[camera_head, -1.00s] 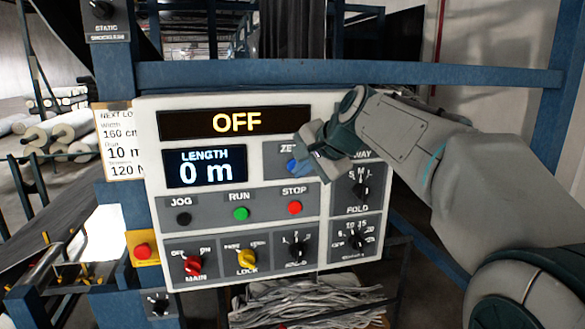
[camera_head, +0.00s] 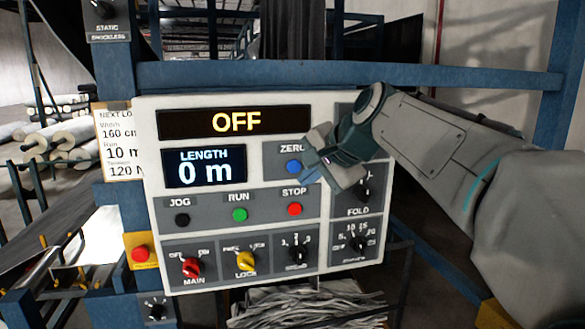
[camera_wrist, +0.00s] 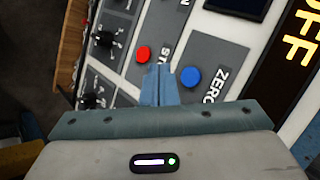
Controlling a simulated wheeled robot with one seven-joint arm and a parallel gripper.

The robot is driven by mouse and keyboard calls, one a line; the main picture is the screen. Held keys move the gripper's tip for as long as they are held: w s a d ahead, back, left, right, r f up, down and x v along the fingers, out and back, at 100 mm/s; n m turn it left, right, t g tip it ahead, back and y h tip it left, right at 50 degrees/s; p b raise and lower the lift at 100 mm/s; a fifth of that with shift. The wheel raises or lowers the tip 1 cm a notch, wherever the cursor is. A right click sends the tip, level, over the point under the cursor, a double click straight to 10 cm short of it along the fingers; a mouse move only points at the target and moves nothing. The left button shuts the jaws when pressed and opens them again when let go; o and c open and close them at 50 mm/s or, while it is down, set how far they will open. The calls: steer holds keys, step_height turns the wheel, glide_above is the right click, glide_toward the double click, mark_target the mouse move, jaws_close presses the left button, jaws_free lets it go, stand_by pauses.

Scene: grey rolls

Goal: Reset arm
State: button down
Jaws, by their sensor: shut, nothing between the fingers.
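My gripper (camera_head: 312,175) is in front of the right part of a white control panel (camera_head: 148,150), just right of the blue ZERO button (camera_head: 293,166). In the wrist view its two blue-grey fingers (camera_wrist: 157,85) are together with nothing between them. They point between the red STOP button (camera_wrist: 143,54) and the blue ZERO button (camera_wrist: 190,77). A gap to the panel seems present, but its size is hard to tell. My gripper and arm hide part of the panel's right column. The display (camera_head: 237,122) reads OFF and the length display (camera_head: 205,167) reads 0 m.
The panel also bears a green RUN button (camera_head: 239,214), a red MAIN switch (camera_head: 192,267), a yellow LOCK switch (camera_head: 246,261) and dark knobs. A blue beam (camera_head: 240,74) runs behind its top. Pale rolls (camera_head: 62,135) lie at the back left.

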steer(key=s+d+f+n+g+h, duration=0.2)
steer(key=s+d+f, duration=0.5)
steer(key=s+f, duration=0.5)
steer(key=s+d+f+n+g+h, duration=0.2)
steer(key=s+d+f+n+h, duration=0.2)
steer(key=s+d+f, duration=0.3)
steer(key=s+f+n, duration=0.1)
steer(key=s+f, duration=0.4)
steer(key=f, duration=0.2)
steer(key=shift+f+n, duration=0.15)
steer(key=shift+n, duration=0.25)
steer(key=shift+d, duration=0.1)
